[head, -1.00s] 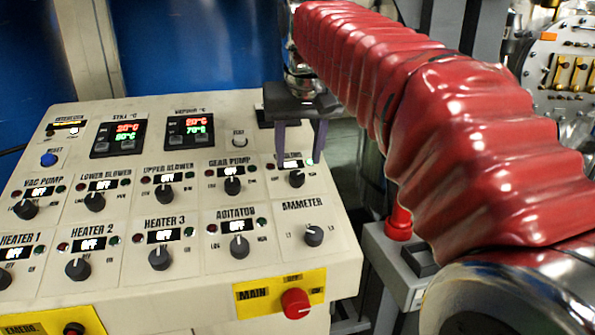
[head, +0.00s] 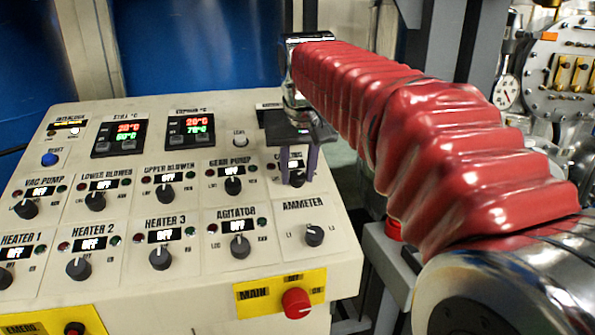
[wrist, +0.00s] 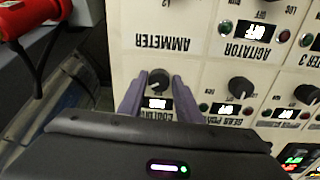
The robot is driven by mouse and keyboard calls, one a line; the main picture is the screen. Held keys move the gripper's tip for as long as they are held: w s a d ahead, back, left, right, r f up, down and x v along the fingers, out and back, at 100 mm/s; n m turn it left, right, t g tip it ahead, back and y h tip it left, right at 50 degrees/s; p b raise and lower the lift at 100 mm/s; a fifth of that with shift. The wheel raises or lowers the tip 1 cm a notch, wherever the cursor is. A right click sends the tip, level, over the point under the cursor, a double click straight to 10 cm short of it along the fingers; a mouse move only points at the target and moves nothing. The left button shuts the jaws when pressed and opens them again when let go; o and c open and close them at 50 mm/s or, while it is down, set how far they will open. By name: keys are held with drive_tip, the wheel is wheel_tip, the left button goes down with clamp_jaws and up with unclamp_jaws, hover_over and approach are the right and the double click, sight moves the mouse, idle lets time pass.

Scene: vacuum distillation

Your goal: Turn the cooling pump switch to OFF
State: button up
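The cooling pump switch is a black round knob (head: 297,179) at the right end of the upper knob row on the sloped cream panel. In the wrist view, which is upside down, the knob (wrist: 159,80) sits between my gripper's two purple fingers. My gripper (head: 298,176) is open around the knob, with a narrow gap showing beside it in the wrist view. The small lit display (wrist: 157,103) above the knob is partly hidden in the head view, and I cannot read it surely. The knob's pointer direction is unclear.
The gear pump knob (head: 233,186) is just left, and the ammeter knob (head: 314,235) is below. A red main switch (head: 296,303) is on a yellow plate at the lower edge. A red button (head: 394,228) stands right of the panel, near my arm.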

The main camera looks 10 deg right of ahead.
drive_tip(key=c, duration=0.6)
drive_tip(key=shift+c, duration=0.2)
drive_tip(key=shift+n, duration=0.4)
drive_tip(key=n, duration=0.5)
drive_tip(key=shift+d, duration=0.1)
drive_tip(key=n, duration=0.6)
drive_tip(key=o, duration=1.1)
drive_tip(key=shift+c, duration=0.2)
